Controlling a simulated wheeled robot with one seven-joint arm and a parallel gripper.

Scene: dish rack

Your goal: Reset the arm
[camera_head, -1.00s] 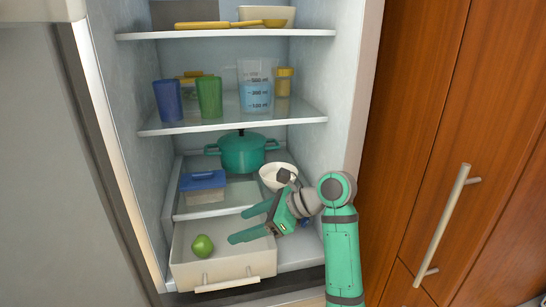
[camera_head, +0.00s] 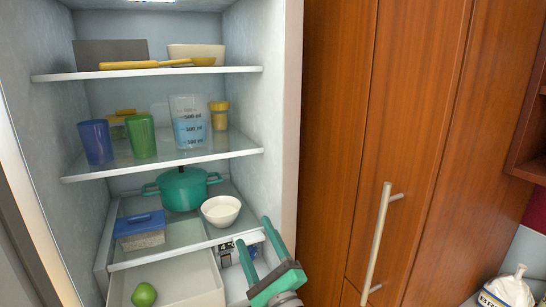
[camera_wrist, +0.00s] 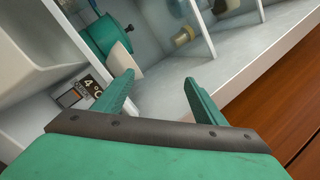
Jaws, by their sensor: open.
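My gripper (camera_head: 254,232) is open and empty, low in the head view, just right of the pulled-out drawer. Its two green fingers point up and into the open fridge. In the wrist view the spread fingers (camera_wrist: 159,80) have nothing between them. The rest of my arm is mostly below the head view's edge. The white drawer (camera_head: 195,270) holds a round green fruit (camera_head: 144,294) near its left side, apart from my gripper.
A white bowl (camera_head: 221,211), teal pot (camera_head: 183,190) and blue-lidded box (camera_head: 139,230) stand on the low shelf. Cups and a measuring jug (camera_head: 188,125) stand above. The fridge's side wall and wooden cabinet (camera_head: 335,150) are to the right.

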